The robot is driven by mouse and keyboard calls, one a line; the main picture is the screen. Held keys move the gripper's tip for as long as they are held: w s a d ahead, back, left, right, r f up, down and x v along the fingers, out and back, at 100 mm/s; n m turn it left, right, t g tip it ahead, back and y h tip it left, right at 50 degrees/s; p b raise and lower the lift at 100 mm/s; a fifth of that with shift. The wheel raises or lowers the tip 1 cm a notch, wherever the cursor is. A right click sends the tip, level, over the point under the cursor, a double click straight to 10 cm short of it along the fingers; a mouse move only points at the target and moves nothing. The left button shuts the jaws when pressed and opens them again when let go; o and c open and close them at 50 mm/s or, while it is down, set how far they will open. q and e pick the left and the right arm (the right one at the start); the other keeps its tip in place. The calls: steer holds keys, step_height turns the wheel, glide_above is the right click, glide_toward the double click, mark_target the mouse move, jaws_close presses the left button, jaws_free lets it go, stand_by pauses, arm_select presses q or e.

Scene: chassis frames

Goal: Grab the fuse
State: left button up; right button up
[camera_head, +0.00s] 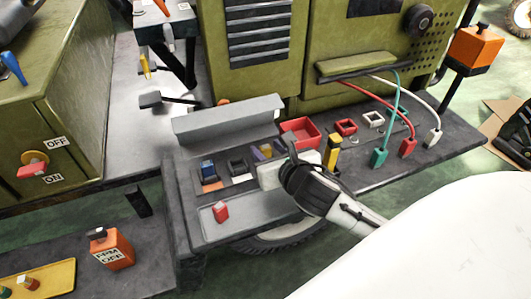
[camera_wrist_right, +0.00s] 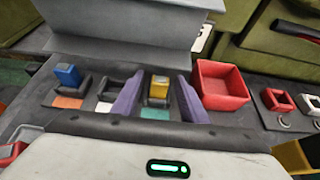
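A blue fuse (camera_head: 208,166) stands in the left slot of the fuse holder; it also shows in the right wrist view (camera_wrist_right: 67,76). The middle slot is empty. A yellow fuse (camera_wrist_right: 158,90) stands in the right slot, above a teal label. A red fuse (camera_head: 221,212) lies in the grey tray (camera_head: 245,220) in front. My right gripper (camera_head: 269,151) is over the holder, its purple fingers on either side of the yellow fuse in the wrist view (camera_wrist_right: 159,97). The fingers are apart, with gaps beside the fuse. My left gripper is out of view.
A grey raised cover (camera_head: 228,122) stands behind the slots. An open red box (camera_head: 300,131) is just right of my gripper. Red, teal and white cables end in plugs (camera_head: 408,147) further right. A yellow and black object (camera_head: 332,152) stands close to my right wrist.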

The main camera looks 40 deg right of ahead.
jaws_close()
steer(key=shift+r, duration=0.1)
